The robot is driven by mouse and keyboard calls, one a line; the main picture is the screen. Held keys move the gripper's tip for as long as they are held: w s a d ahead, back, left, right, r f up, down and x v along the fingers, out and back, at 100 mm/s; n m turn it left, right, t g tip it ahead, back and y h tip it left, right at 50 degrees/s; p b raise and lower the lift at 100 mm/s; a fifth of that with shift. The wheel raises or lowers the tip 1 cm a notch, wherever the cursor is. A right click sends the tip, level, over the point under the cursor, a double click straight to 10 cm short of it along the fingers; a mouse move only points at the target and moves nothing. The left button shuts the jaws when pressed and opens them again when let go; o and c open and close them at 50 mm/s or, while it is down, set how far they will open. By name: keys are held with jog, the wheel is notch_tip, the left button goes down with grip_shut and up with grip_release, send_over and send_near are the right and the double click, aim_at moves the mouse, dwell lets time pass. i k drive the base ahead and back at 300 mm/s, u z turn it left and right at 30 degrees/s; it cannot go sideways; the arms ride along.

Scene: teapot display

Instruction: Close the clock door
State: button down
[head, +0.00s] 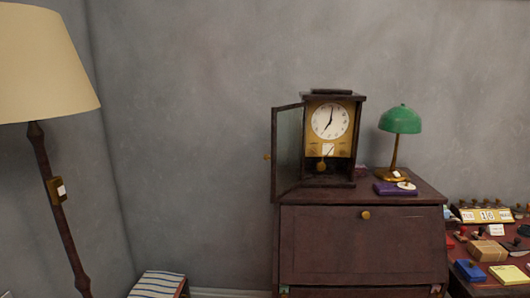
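A dark wooden clock (361,140) stands upright on top of a brown bureau, with a white dial, a brass plate and a pendulum showing. Its glazed clock door (289,150) is hinged on the left side and stands wide open, swung out to the left and forward. A small brass knob (267,156) sits on the door's outer left edge. My gripper is not in view, and nothing touches the door.
The bureau (340,247) carries a green-shaded lamp (400,120) and a purple box (394,188) right of the clock. A floor lamp (42,62) stands at left, a striped stool (158,284) at lower left. A cluttered table (484,290) is at right. Space left of the door is clear.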

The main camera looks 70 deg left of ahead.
aim_at(274, 110)
jog(key=z, duration=0.5)
jog(key=k, duration=0.25)
jog(key=u, duration=2.85)
jog(key=k, duration=0.6)
jog(key=z, duration=0.3)
jog(key=i, duration=1.55)
jog(key=u, duration=0.35)
